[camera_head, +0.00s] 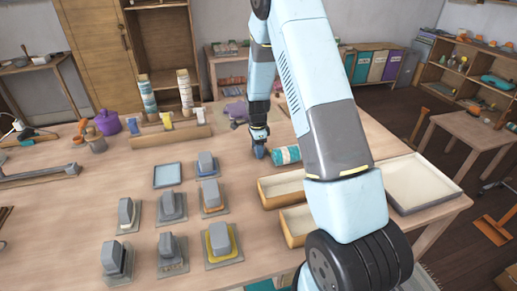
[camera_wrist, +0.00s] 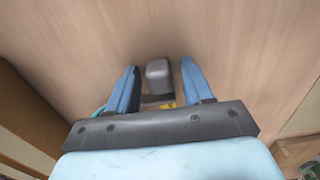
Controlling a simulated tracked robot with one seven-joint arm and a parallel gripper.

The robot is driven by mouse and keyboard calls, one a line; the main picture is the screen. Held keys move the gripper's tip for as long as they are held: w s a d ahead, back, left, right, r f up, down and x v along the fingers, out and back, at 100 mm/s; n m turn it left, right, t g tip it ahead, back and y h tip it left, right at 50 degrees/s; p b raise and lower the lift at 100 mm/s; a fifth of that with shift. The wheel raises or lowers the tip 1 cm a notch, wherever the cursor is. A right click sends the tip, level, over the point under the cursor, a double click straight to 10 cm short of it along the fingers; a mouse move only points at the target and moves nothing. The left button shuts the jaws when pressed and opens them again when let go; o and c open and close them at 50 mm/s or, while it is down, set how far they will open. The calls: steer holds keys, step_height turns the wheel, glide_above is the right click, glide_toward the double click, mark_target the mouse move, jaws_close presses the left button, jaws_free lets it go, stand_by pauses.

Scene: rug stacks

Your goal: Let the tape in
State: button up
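My gripper (camera_head: 258,152) is low over the table's far middle, fingers pointing down. In the wrist view its two blue fingers (camera_wrist: 160,88) are apart. A grey block (camera_wrist: 158,76) with a bit of yellow at its base shows between them, with a gap on each side. I cannot tell which block it is in the head view. Grey blocks on square grey plates stand in front, one with a yellow base (camera_head: 220,240), one with an orange base (camera_head: 211,195), one with a blue edge (camera_head: 206,165). I cannot make out which thing is the tape.
A teal patterned roll (camera_head: 286,155) lies right of my gripper. Shallow wooden boxes (camera_head: 266,199) and a large pale tray (camera_head: 408,209) are at right, partly behind my arm. A purple pot (camera_head: 107,123) stands at far left.

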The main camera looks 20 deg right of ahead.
jaws_close()
stand_by(0.3)
steer(key=shift+d, duration=0.1)
steer(key=d, duration=1.4)
steer(key=shift+w+d+r, duration=0.1)
steer(key=shift+d, duration=0.05)
steer(key=shift+o, duration=0.5)
jaws_free()
step_height(320, 180, up, 14)
steer(key=shift+f, duration=0.2)
